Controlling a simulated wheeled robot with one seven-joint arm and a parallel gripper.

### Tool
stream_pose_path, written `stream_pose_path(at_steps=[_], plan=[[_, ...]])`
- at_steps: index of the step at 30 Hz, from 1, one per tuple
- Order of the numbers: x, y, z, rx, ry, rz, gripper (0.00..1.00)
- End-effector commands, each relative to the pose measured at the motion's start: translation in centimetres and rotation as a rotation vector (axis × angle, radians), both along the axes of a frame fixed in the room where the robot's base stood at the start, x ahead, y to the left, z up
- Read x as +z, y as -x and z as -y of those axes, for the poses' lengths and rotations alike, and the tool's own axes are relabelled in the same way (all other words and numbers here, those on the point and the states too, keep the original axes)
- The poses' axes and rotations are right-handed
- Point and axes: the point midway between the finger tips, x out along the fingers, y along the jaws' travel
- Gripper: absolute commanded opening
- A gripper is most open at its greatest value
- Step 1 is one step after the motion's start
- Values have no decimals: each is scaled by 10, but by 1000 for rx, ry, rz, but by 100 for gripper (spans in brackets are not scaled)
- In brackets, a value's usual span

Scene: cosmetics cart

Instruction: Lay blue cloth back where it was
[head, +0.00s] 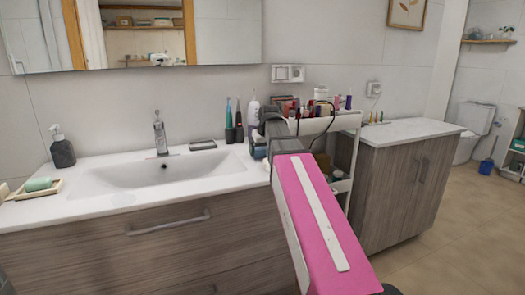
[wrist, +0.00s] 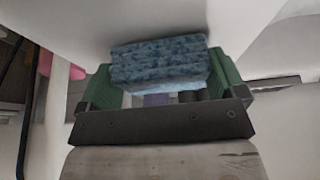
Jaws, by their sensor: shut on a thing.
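The blue cloth (wrist: 158,62) shows in the wrist view as a folded, mottled blue bundle with a lighter blue lower edge. My gripper (wrist: 160,82) is shut on it, with one green finger at each side of the cloth. A pale surface lies just beyond the cloth; I cannot tell whether the cloth touches it. In the head view my gripper (head: 257,150) is at the right end of the sink counter, beside the cart, mostly hidden by my arm. The cloth cannot be made out clearly there.
The white cart (head: 340,122) is crowded with cosmetics and stands between the sink counter (head: 105,203) and a wooden cabinet (head: 400,190). A toothbrush (head: 238,122) and other upright items stand close to my gripper. The basin (head: 165,176) is empty. The cabinet top is mostly clear.

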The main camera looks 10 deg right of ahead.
Motion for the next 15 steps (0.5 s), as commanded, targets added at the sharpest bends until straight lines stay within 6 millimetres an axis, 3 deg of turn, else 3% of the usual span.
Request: stream_pose_path(at_steps=[7, 8, 15], plan=[[-3, 0, 0, 0, 0, -1, 71], [-2, 0, 0, 0, 0, -1, 100], [-2, 0, 0, 0, 0, -1, 100]])
